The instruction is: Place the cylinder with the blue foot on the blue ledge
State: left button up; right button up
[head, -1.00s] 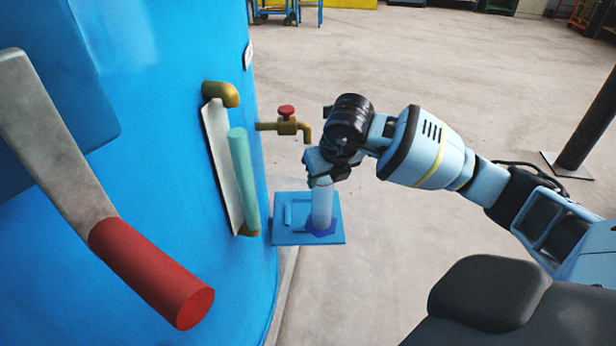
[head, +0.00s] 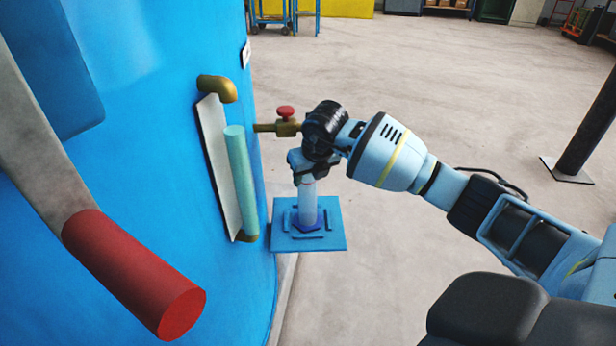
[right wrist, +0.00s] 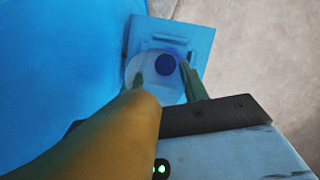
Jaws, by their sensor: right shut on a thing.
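The clear cylinder (head: 308,202) with the blue foot (head: 307,224) stands upright in the head view, over the middle of the blue ledge (head: 335,240). The foot lies between the ledge's raised strips; I cannot tell whether it touches the ledge. My right gripper (head: 308,178) is shut on the cylinder near its top. In the right wrist view the cylinder (right wrist: 142,68) shows from above between the fingers, with the ledge (right wrist: 200,35) beyond it. My left gripper is not in view.
The big blue autoclave wall (head: 150,200) stands left of the ledge. A brass tap with a red knob (head: 286,112) juts out close to my right gripper. A green sight tube (head: 241,180) and a red-gripped lever (head: 135,275) are on the left. Open floor lies to the right.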

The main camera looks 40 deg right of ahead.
jog(key=shift+r, duration=0.1)
jog(key=o, duration=1.3)
jog(key=shift+c, duration=0.2)
jog(key=p+v, duration=0.3)
jog(key=v, duration=0.9)
jog(key=shift+s, duration=0.1)
